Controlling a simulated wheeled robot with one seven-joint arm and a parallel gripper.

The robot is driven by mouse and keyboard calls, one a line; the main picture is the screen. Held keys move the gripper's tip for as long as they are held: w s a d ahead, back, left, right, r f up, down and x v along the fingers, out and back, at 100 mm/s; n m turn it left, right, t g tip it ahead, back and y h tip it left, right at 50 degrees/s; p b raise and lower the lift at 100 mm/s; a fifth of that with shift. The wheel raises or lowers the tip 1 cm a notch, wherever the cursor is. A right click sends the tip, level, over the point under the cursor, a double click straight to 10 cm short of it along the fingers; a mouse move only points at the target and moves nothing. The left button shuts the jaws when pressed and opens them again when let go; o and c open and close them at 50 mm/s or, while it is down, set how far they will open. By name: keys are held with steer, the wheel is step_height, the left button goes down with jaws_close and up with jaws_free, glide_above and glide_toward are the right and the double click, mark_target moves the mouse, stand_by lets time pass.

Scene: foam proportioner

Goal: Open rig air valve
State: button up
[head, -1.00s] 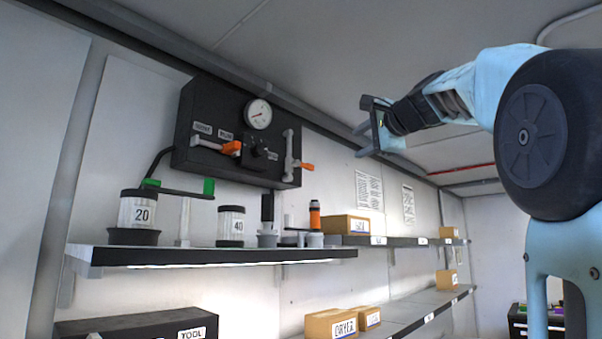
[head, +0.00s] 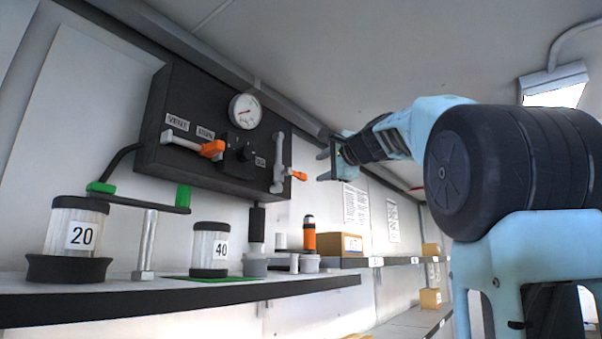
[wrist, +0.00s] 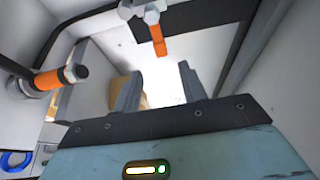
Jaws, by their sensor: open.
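A black wall panel (head: 160,110) carries two grey valve fittings with orange handles and a round gauge (head: 245,111). The left orange handle (head: 212,148) sits at the end of a horizontal grey pipe. The right orange handle (head: 299,176) points right from a vertical grey pipe (head: 278,160). Which one is the rig air valve I cannot read from the small labels. My gripper (head: 322,166) is open and empty, to the right of the right handle and apart from it. In the wrist view, an orange handle (wrist: 158,38) appears beyond my open fingers (wrist: 158,85).
The space between my gripper and the panel looks clear.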

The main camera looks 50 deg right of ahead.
mark_target(303, 175)
steer(key=p+x, duration=0.4)
steer(key=x, duration=0.5)
steer(key=shift+w+d+r, duration=0.1)
steer(key=shift+w+r, duration=0.05)
steer(key=shift+w, duration=0.2)
steer(key=shift+w+d+p, duration=0.2)
steer(key=shift+w+p, duration=0.15)
steer(key=shift+w, duration=0.35)
jaws_close()
